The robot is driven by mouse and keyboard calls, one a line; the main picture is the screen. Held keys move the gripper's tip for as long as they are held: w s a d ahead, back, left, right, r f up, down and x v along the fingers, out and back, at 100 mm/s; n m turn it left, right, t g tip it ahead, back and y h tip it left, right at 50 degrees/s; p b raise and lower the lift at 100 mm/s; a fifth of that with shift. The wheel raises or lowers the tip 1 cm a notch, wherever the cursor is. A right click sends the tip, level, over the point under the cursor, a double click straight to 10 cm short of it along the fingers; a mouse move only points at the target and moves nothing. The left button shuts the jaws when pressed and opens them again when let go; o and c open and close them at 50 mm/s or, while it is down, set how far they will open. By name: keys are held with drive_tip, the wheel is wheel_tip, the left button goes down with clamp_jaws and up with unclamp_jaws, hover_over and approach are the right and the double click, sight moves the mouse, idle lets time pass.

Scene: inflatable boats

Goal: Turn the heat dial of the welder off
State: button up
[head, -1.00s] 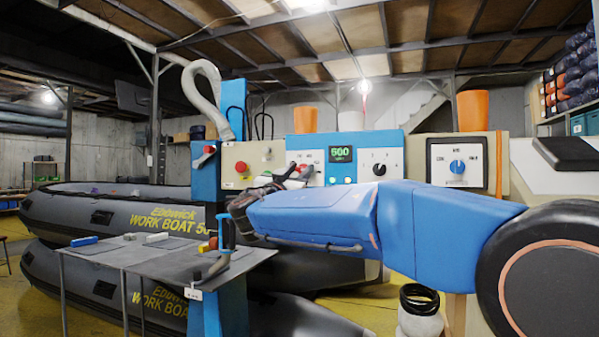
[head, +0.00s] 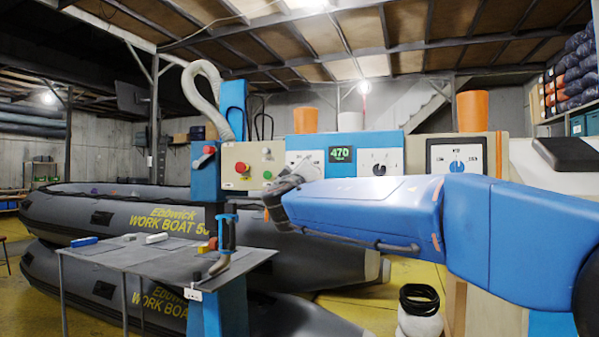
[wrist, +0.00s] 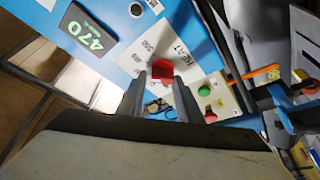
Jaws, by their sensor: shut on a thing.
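The welder (head: 398,140) is a blue-fronted machine with white dial plates and a green display (head: 340,155) reading 470. The display also shows in the wrist view (wrist: 83,33). The heat dial (wrist: 162,69) is a red knob on a white plate with printed numbers and the word HEAT. My gripper (wrist: 160,80) is shut on this dial, one finger on each side. In the head view, my gripper (head: 284,183) is in front of the heat plate (head: 303,157) and hides the dial and the plate's lower part.
A beige panel (head: 252,158) with red and green buttons adjoins on the left. Another dial plate (head: 380,162) sits right of the display. A grey table (head: 150,255) with small blocks and an upright blue-handled tool stands in front. Grey inflatable boats (head: 110,215) lie behind it.

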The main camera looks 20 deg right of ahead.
drive_tip(key=n+g, duration=0.3)
drive_tip(key=n, duration=0.5)
drive_tip(key=n+g+h, duration=0.1)
drive_tip(key=n+g, duration=0.2)
drive_tip(key=n, duration=0.5)
drive_tip(key=n+g, duration=0.3)
drive_tip(key=n, duration=0.6)
drive_tip(key=shift+w+a+g+h, duration=0.15)
drive_tip(key=shift+a+g+h, duration=0.1)
drive_tip(key=shift+g+h, duration=0.05)
idle(0.4)
idle(0.4)
drive_tip(key=o, duration=1)
drive_tip(key=shift+o, duration=0.2)
